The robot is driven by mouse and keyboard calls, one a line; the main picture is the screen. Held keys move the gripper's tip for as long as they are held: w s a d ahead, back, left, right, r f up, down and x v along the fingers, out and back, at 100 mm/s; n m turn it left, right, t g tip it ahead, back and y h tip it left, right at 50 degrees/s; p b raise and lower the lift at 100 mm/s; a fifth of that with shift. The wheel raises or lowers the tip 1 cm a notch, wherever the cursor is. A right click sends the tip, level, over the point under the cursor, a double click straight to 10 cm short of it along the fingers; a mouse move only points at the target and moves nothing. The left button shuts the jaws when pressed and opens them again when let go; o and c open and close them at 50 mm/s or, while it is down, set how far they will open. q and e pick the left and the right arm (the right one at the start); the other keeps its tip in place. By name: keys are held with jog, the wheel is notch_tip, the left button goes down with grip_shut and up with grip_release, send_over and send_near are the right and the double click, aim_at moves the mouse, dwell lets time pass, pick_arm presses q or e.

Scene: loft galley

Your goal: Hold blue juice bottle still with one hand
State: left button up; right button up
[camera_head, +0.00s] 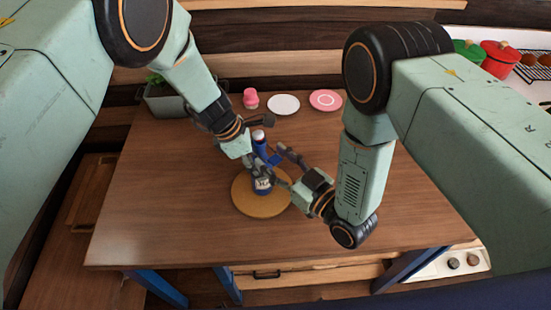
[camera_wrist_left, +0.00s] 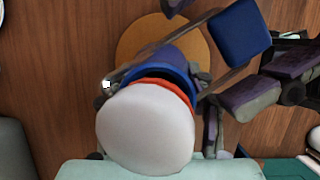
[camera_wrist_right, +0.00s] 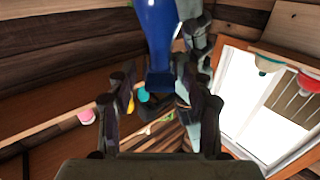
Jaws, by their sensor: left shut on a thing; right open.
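The blue juice bottle (camera_head: 262,186) stands upright on a round cork-coloured board (camera_head: 243,204), a pale label low on its side and a white cap (camera_head: 258,135) on top. In the left wrist view the white cap (camera_wrist_left: 145,130) fills the near middle, with the blue body (camera_wrist_left: 168,62) beyond. My left gripper (camera_head: 257,160) is shut on the bottle; fingers partly hide it. My right gripper (camera_head: 277,165) is open close to the bottle's right side. In the right wrist view a blue shape, seemingly the bottle (camera_wrist_right: 157,35), shows between and beyond its fingers. Contact there is unclear.
A pink jar (camera_head: 250,98), a white plate (camera_head: 283,104) and a pink plate (camera_head: 326,100) stand along the back of the wooden table (camera_head: 150,200). A grey planter (camera_head: 165,104) is at back left. The table's left and front are clear. Pots (camera_head: 498,58) stand at far right.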

jog(key=shift+c, duration=0.4)
grip_shut()
jog(key=shift+r+g+h, duration=0.35)
jog(key=shift+g+h, duration=0.15)
jog(key=shift+o, duration=0.4)
grip_release()
jog(key=v, duration=1.2)
